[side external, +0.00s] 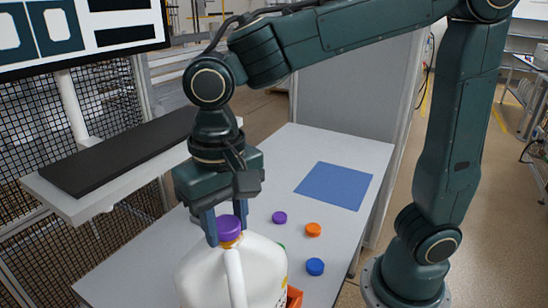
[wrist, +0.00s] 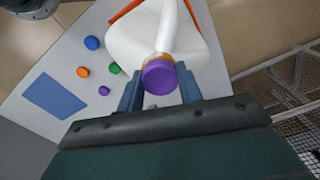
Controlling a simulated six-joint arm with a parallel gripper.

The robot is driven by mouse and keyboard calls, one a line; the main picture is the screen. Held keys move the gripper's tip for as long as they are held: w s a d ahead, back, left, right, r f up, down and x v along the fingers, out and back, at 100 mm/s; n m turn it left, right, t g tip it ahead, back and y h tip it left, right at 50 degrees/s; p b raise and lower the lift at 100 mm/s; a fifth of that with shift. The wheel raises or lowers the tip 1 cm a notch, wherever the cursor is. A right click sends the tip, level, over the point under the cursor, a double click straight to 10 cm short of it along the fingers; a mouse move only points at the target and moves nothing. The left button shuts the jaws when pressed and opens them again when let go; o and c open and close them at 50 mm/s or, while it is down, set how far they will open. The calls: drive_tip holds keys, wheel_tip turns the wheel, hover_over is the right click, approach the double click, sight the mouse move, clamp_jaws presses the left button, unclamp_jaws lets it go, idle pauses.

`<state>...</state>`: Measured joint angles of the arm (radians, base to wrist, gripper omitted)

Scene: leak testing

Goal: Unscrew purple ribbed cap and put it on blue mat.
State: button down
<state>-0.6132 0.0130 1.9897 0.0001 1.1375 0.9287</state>
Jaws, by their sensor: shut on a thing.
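The purple ribbed cap (side external: 229,226) sits on the neck of a white jug (side external: 262,272) in the side external view. An orange-yellow ring shows just below the cap. My gripper (side external: 226,228) points down over the jug and is shut on the cap, with one finger on each side. In the wrist view the cap (wrist: 160,77) lies between the two fingers (wrist: 158,90), with the white jug (wrist: 150,35) beyond it. The blue mat (side external: 334,186) lies flat and bare on the table, right of and behind the jug.
Loose caps lie on the white table (side external: 270,160) between jug and mat: purple (side external: 279,217), orange (side external: 313,229), blue (side external: 315,266) and a partly hidden green one (wrist: 115,68). An orange object (side external: 294,297) shows beside the jug's base. A black-topped shelf (side external: 120,152) stands at left.

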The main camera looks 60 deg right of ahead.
drive_tip(key=n, duration=0.5)
drive_tip(key=shift+n, duration=0.4)
drive_tip(key=c, duration=0.9)
unclamp_jaws()
drive_tip(key=shift+o, duration=0.2)
drive_tip(key=shift+r, duration=0.15)
drive_tip(key=shift+r, duration=1.1)
drive_tip(key=m, duration=0.5)
drive_tip(key=shift+m, duration=0.4)
drive_tip(key=m, duration=0.5)
drive_tip(key=shift+m, duration=0.4)
